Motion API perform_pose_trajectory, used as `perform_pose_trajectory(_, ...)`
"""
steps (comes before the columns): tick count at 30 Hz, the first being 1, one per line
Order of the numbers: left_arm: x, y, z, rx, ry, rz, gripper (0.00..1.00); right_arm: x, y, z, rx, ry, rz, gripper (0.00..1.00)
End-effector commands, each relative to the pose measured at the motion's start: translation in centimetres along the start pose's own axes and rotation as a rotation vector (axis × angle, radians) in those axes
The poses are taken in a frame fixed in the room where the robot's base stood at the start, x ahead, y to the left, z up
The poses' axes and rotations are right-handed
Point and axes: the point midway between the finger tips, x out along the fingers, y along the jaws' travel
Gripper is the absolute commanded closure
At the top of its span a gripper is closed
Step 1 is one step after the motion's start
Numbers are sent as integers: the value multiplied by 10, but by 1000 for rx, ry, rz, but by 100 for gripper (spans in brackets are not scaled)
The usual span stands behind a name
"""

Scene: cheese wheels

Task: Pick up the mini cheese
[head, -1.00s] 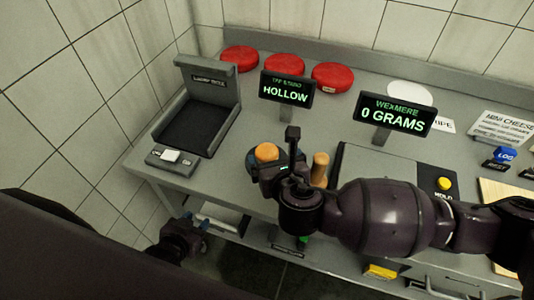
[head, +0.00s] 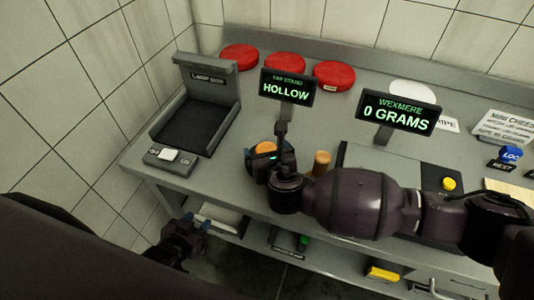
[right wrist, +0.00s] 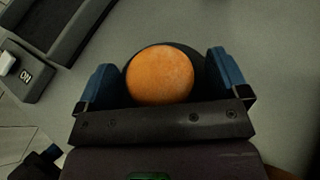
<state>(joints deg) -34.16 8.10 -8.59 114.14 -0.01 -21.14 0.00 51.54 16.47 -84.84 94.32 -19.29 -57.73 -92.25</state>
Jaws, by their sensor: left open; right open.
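The mini cheese (right wrist: 161,75) is a small round orange piece on a dark round rest on the grey counter. In the head view the mini cheese (head: 265,148) shows partly behind my right gripper (head: 268,158). In the right wrist view my right gripper (right wrist: 170,75) is open, its blue-padded fingers on either side of the cheese, with small gaps visible. I cannot tell whether they touch it. My left gripper (head: 185,232) is open and empty, low in front of the counter at the left.
A grey lamp box (head: 197,120) with a switch (head: 168,156) stands left. Several red cheese wheels (head: 334,76) lie at the back. Two signs, HOLLOW (head: 287,90) and 0 GRAMS (head: 398,113), stand on the counter. A wooden peg (head: 322,162) is close to my right gripper.

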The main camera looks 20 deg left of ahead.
Motion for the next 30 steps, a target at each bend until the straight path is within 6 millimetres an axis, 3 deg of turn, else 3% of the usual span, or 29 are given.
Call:
perform_pose_trajectory(7,-2,0,4,-1,-9,-1,57,1,0,0,0,0,0,7)
perform_pose_trajectory(18,-3,-1,7,0,-13,-2,57,1,0,0,0,0,0,62)
perform_pose_trajectory(26,-2,-1,4,1,-8,-1,57,0,0,2,0,-1,0,62)
perform_pose_trajectory(30,-2,-1,-1,1,-2,-1,57,-4,0,14,0,-4,1,62)
